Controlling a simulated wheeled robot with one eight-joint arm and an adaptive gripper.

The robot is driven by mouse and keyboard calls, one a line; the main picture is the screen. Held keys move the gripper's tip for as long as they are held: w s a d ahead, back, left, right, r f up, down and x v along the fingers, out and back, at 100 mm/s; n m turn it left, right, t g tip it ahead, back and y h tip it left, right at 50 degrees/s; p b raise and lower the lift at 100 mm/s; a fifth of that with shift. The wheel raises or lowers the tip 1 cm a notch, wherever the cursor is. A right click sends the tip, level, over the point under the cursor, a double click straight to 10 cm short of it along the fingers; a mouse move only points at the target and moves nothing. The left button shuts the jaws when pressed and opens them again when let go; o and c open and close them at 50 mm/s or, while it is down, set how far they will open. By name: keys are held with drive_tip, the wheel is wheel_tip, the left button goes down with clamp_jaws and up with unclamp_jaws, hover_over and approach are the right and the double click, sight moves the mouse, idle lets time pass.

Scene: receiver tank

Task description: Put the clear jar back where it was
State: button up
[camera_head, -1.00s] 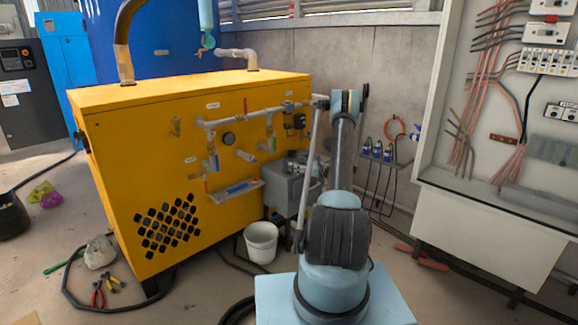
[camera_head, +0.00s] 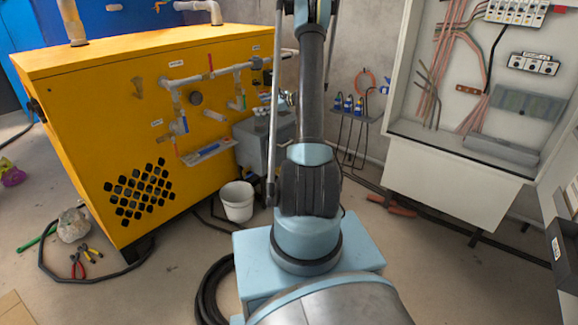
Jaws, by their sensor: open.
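I cannot make out the clear jar for certain. A grey box (camera_head: 258,143) stands against the right end of the yellow cabinet (camera_head: 90,130), with small items on top, too small to tell apart and partly hidden by my arm. My arm rises in the middle of the view and runs out at the top edge. My gripper does not show.
A white bucket (camera_head: 237,203) stands on the floor by the yellow cabinet. A shelf with blue-capped items (camera_head: 348,105) is on the back wall. An open electrical cabinet (camera_head: 455,180) stands at right. Pliers (camera_head: 78,265), a stone (camera_head: 72,226) and a black hose lie at left.

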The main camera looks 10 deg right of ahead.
drive_tip(key=s+a+r+n+g+h, duration=0.1)
drive_tip(key=s+a+r+n+h, duration=0.2)
drive_tip(key=s, duration=0.6)
drive_tip(key=s+a+r+n+g, duration=0.2)
drive_tip(key=s+r+n, duration=0.25)
drive_tip(key=s, duration=0.45)
drive_tip(key=s+a+r+n+g+h, duration=0.1)
drive_tip(key=s+a+r+n+h, duration=0.15)
drive_tip(key=s+r, duration=0.45)
drive_tip(key=s+d+f+n+h, duration=0.2)
drive_tip(key=s+f+n, duration=0.1)
drive_tip(key=s, duration=0.8)
drive_tip(key=s+d+f+n+g+h, duration=0.1)
drive_tip(key=s+f+n, duration=0.3)
drive_tip(key=s, duration=0.8)
drive_tip(key=s+d+f+n+g+h, duration=0.1)
drive_tip(key=s+d+f+n+h, duration=0.2)
drive_tip(key=s, duration=0.8)
drive_tip(key=shift+s+d+f+n, duration=0.3)
drive_tip(key=shift+f+n, duration=0.1)
drive_tip(key=shift+f, duration=0.35)
drive_tip(key=shift+w, duration=0.1)
drive_tip(key=shift+w+a+f, duration=0.1)
drive_tip(key=shift+w+f, duration=0.1)
drive_tip(key=shift+w, duration=0.1)
